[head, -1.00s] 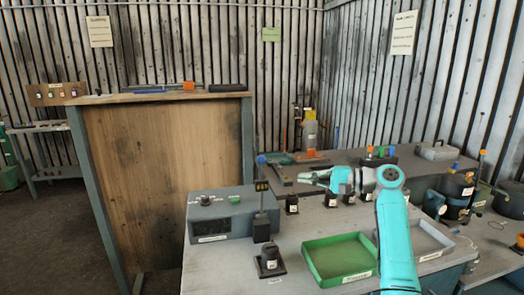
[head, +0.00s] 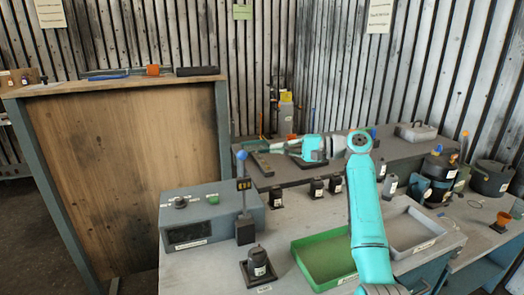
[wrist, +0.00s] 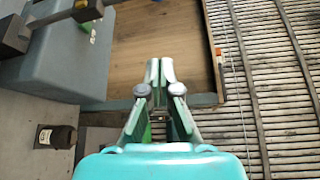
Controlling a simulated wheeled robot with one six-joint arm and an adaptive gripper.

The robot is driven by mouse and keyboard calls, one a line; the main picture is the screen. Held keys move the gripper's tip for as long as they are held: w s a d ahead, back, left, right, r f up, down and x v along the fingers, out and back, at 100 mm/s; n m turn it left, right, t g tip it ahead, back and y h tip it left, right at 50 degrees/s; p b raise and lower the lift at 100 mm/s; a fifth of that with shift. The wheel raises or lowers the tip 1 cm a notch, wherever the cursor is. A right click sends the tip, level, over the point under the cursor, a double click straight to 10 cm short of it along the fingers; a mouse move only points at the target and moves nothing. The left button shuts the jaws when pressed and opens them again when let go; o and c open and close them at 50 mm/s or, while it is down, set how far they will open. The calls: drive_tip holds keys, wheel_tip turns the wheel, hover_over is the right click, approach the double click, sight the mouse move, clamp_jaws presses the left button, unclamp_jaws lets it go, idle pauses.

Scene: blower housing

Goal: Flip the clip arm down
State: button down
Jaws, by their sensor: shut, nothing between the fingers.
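An upright grey lever (head: 241,192) with a blue ball knob (head: 242,155) and a dark block with yellow marks stands on a dark foot beside the grey control box. It looks like the clip arm, but I cannot be sure. A grey post and dark marked block (wrist: 87,10), apparently this lever, show at the upper left of the wrist view. My gripper (head: 266,147) points left, right of the knob in the head view. In the wrist view my gripper (wrist: 160,68) is shut and empty, apart from the lever.
The grey control box (head: 212,217) has a knob and a green button. A dark cylinder on a square base (head: 258,265), a green tray (head: 302,250) and a grey tray (head: 432,228) stand on the bench. A wooden panel (head: 125,170) rises at left.

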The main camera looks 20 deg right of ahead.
drive_tip(key=r+x, duration=0.1)
drive_tip(key=x, duration=0.8)
drive_tip(key=shift+s+a+f, duration=0.1)
drive_tip(key=shift+s+a, duration=0.15)
drive_tip(key=shift+s, duration=0.7)
drive_tip(key=shift+s+a, duration=0.25)
drive_tip(key=shift+s, duration=0.7)
drive_tip(key=shift+s, duration=0.1)
